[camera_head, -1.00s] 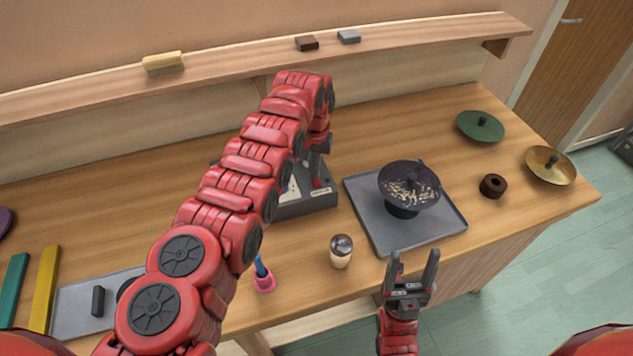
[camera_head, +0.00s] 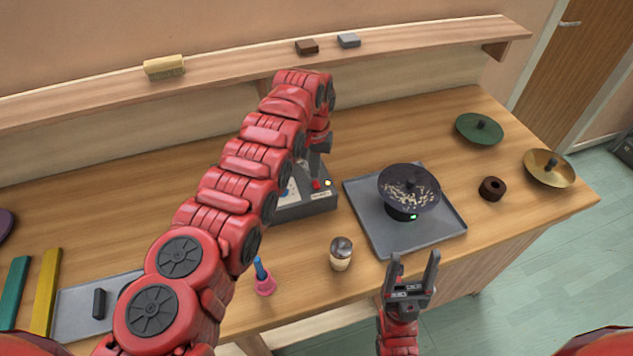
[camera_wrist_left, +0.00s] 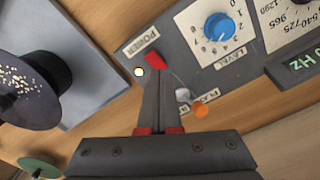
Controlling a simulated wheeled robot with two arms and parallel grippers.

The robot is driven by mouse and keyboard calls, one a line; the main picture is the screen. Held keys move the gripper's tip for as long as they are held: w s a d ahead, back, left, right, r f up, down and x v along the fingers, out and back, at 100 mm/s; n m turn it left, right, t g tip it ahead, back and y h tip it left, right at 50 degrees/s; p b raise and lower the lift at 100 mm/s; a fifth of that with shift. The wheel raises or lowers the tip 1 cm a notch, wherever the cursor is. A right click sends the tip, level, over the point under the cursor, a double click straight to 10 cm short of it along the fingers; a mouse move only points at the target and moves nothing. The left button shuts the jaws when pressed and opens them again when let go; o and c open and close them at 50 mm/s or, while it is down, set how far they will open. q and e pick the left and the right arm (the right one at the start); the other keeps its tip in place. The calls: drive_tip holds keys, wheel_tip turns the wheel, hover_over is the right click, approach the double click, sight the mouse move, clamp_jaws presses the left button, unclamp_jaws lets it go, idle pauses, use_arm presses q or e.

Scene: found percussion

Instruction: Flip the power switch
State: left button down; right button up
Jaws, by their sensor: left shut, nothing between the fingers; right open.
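The grey control box (camera_head: 310,205) stands on the bench, partly hidden behind my left arm. Its red power switch (camera_wrist_left: 155,60) sits beside the POWER label in the left wrist view; it also shows in the head view (camera_head: 316,184). A small light (camera_wrist_left: 138,72) beside the switch glows pale yellow-white. My left gripper (camera_wrist_left: 160,75) is shut and empty, its tips at or very near the red switch; contact is hard to tell. In the head view its fingers (camera_head: 316,172) are just above the box. My right gripper (camera_head: 414,264) is open and empty at the bench's front edge.
A dark plate with pale grains (camera_head: 409,188) stands on a base with a lit green indicator (camera_head: 413,216), on a grey tray (camera_head: 445,232). The box has a blue level knob (camera_wrist_left: 220,27) and an orange button (camera_wrist_left: 200,110). A shaker (camera_head: 341,254) stands in front.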

sight(315, 181)
use_arm(q)
wheel_tip(315, 181, up, 3)
drive_tip(key=shift+f, duration=0.2)
drive_tip(key=shift+r, duration=1.15)
